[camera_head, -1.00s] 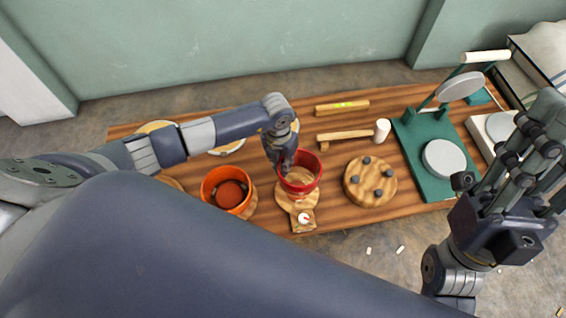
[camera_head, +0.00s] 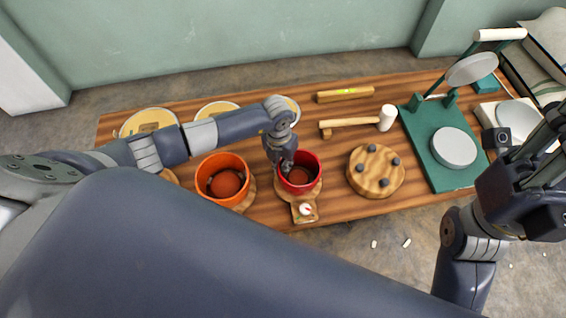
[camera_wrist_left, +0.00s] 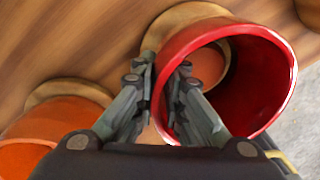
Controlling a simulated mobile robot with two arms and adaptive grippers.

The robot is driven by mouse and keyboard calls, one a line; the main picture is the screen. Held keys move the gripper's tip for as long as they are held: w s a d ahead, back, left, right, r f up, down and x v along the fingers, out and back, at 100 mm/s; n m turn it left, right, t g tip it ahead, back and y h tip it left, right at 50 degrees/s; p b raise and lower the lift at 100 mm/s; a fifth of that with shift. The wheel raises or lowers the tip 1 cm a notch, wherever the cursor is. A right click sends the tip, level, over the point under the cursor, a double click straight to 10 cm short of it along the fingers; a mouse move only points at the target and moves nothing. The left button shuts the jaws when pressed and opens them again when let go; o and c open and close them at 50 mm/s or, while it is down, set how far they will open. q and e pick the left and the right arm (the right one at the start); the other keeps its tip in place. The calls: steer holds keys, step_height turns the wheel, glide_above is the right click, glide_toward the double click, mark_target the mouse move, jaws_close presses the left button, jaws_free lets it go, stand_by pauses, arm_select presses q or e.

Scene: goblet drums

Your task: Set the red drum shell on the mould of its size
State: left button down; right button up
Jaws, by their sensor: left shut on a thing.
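The red drum shell (camera_head: 314,184) is an open ring at the middle of the bench. The shell (camera_wrist_left: 270,80) stands over a round wooden base (camera_head: 284,193) with a small dial tab (camera_head: 305,210). A reddish-brown disc (camera_wrist_left: 207,66) shows inside the shell. I cannot tell whether the shell's lower edge rests on the base. My right gripper (camera_head: 530,150) is at the right, away from the shell; its fingers are partly cut off.
An orange shell (camera_head: 236,159) stands close to the left on another wooden base. To the right are a wooden disc with dark pegs (camera_head: 374,182), a mallet (camera_head: 352,123) and a green press (camera_head: 425,150). Pale round discs (camera_head: 150,119) lie behind at the left.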

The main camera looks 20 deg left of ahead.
arm_select(q)
steer(key=shift+f, duration=0.15)
stand_by(0.8)
steer(key=c, duration=1.6)
jaws_free()
steer(key=r, duration=0.8)
steer(key=a+r, duration=0.1)
steer(key=r, duration=0.3)
